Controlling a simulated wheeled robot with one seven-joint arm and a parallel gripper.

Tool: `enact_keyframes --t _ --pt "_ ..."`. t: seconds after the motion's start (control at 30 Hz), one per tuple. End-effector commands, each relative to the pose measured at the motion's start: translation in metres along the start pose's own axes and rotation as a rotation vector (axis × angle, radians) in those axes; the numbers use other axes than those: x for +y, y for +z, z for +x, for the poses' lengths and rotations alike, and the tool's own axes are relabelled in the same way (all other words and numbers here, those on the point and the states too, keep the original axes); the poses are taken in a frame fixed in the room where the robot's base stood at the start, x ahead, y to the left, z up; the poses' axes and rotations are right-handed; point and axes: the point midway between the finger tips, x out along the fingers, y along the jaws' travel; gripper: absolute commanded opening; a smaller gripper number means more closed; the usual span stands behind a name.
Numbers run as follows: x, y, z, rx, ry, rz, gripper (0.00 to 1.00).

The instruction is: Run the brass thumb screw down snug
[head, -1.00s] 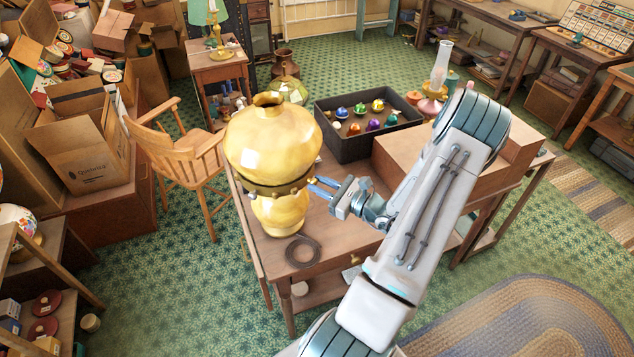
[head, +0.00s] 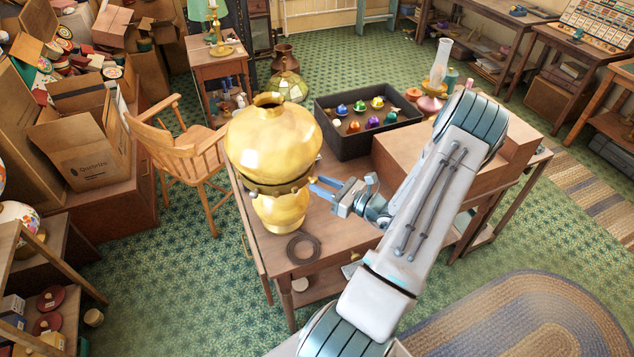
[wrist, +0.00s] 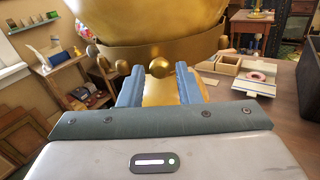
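A large brass lamp (head: 272,140) stands on the wooden table. A darker band with several round brass knobs circles it below the bulbous upper part; the band (wrist: 155,53) also shows in the wrist view. One brass thumb screw (wrist: 160,68) with a round head faces me there, centred between my fingertips. My gripper (head: 322,187) reaches in from the right, level with the band. In the wrist view its two blue fingers (wrist: 160,80) stand apart on either side of the screw head, with a visible gap on each side. The screw's shank is hidden behind its head.
A dark coiled ring (head: 303,248) lies on the table in front of the lamp. A black tray (head: 350,147) of coloured ornaments and a brown box (head: 395,158) stand behind my gripper. A wooden chair (head: 185,150) stands left of the table.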

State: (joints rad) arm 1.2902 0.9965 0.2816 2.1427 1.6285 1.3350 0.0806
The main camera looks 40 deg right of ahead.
Motion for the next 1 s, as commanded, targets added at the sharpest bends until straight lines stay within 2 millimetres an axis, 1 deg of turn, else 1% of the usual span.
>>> enact_keyframes --t 0.3,0.5,0.87,0.97,1.0 --pt "0.0 0.0 -0.027 0.0 -0.002 0.0 0.31" --pt "0.0 0.0 -0.04 0.001 -0.002 0.001 0.31" --pt "0.0 0.0 -0.042 0.001 0.001 0.0 0.31" --pt "0.005 0.003 -0.037 0.012 0.03 -0.018 0.31" --pt "0.01 0.006 -0.033 0.023 0.055 -0.034 0.31"
